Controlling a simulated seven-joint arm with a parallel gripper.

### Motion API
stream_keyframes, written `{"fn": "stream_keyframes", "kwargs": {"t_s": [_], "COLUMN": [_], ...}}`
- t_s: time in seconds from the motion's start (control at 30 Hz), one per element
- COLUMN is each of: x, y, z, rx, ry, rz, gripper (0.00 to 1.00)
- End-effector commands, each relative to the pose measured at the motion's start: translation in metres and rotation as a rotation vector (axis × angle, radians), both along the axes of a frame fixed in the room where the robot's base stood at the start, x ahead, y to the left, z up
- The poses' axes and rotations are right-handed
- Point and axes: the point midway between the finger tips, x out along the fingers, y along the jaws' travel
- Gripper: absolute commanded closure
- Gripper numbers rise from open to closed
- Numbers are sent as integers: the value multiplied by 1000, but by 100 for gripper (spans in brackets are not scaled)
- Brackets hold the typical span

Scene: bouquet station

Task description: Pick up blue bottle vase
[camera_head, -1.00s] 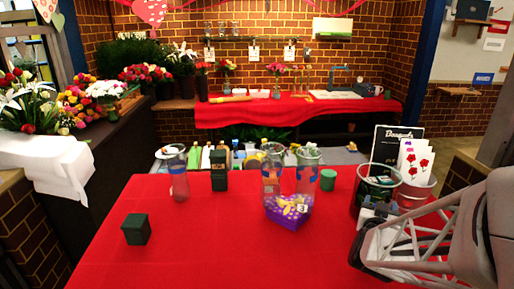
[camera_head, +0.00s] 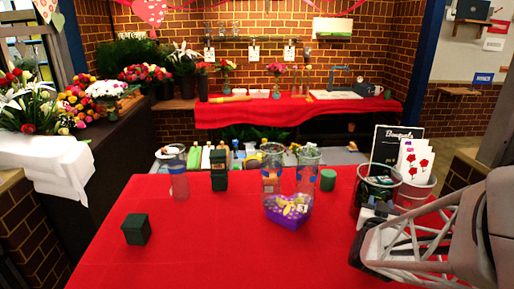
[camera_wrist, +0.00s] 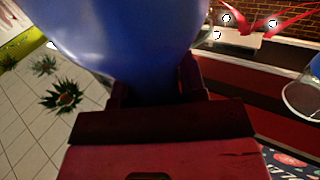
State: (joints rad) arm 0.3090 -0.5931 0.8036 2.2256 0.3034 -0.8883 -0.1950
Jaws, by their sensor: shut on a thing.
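The blue bottle vase (camera_wrist: 130,35) fills the top middle of the wrist view as a large, smooth, rounded blue body. My gripper (camera_wrist: 158,92) is shut on it, with dark red-lit fingers at its lower side. Its upper part runs out of the picture. In the head view my gripper (camera_head: 374,212) is partly seen at the right side of the red table, close to the dark-lined bucket. I cannot make out the blue vase in the head view.
A dark green box (camera_head: 136,229) is at left. A bucket of cards (camera_head: 415,190) is at right. The table's front middle is free.

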Motion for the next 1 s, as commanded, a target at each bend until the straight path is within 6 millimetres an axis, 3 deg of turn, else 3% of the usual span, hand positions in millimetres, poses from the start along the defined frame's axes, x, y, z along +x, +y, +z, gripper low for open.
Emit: {"fn": "stream_keyframes", "kwargs": {"t_s": [0.37,0.57,0.77,1.0], "x": [0,0,0,0], "y": [0,0,0,0], "z": [2,13,38,83], "rx": [-1,0,-2,-2], "ry": [-1,-2,-5,-5], "rz": [0,0,0,0], "gripper": [100,100,100,100]}}
